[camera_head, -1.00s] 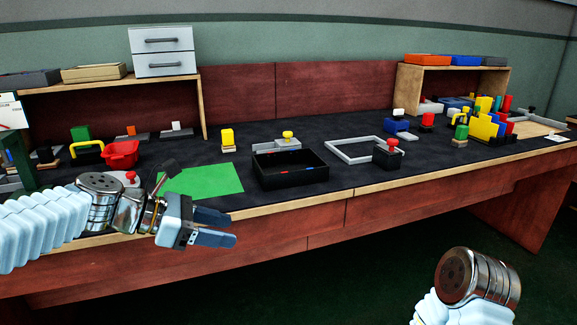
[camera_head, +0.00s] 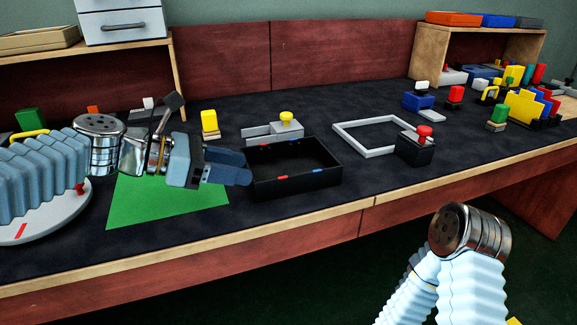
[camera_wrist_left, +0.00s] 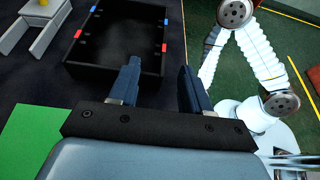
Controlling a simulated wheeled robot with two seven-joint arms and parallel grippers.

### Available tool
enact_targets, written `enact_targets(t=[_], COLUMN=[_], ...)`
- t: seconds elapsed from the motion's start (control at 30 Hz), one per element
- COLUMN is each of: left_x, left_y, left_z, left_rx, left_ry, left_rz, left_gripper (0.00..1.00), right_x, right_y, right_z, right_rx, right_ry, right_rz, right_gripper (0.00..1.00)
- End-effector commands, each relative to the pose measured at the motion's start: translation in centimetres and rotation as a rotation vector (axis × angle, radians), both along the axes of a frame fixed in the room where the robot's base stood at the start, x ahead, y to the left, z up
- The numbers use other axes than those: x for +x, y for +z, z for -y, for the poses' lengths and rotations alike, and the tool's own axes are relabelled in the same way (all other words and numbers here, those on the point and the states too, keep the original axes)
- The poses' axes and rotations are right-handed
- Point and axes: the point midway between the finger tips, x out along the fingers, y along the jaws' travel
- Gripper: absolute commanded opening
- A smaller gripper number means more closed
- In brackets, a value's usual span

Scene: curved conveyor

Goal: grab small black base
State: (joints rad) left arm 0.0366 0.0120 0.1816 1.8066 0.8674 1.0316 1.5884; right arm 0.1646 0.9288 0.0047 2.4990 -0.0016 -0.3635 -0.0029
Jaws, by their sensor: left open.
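A small black block-shaped base (camera_head: 414,151) with a red knob on top stands right of centre on the dark table, at the corner of a grey square frame. An open black tray (camera_head: 296,183) with red and blue marks on its rim lies left of it. My left gripper (camera_head: 238,168) is open and empty at the tray's left side, with the tray between it and the base. In the left wrist view its open fingers (camera_wrist_left: 160,66) show beside the tray's near corner. The base is not seen there. My right arm shows at the lower right, without its gripper.
The grey frame (camera_head: 376,149) lies flat behind the base. A green sheet (camera_head: 165,208) lies under my left arm. A grey fixture with a yellow knob (camera_head: 286,118) stands behind the tray. Several coloured parts fill the far right. The table's front strip is clear.

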Motion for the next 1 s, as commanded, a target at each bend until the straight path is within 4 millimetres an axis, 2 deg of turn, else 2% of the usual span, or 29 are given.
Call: enact_targets(t=[0.1,0.37,0.6,0.73,0.93,1.0], left_x=[0.6,1.3,2.2,2.4,2.4,2.4], left_y=[-1.1,-2.1,-3.6,-3.9,-3.9,-3.9], left_z=[2.2,4.5,7.8,8.6,8.6,8.6], left_rx=[0.000,0.001,0.001,0.001,0.001,0.001], left_ry=[-0.003,-0.002,-0.003,0.000,0.001,0.001], left_rz=[-0.003,-0.001,-0.001,-0.001,0.000,0.000], left_gripper=[0.48,0.48,0.48,0.48,0.48,0.37], right_x=[0.0,0.1,0.1,0.2,0.2,0.2], right_y=[-0.3,-0.5,-1.0,-1.0,-1.0,-1.0], right_z=[0.1,0.2,0.3,0.3,0.3,0.3], right_rx=[-0.001,-0.002,-0.004,-0.005,-0.006,-0.006], right_ry=[-0.001,-0.003,-0.006,-0.006,-0.006,-0.006], right_rz=[0.000,0.002,0.003,0.004,0.003,0.003], right_gripper=[0.43,0.43,0.43,0.43,0.43,0.43])
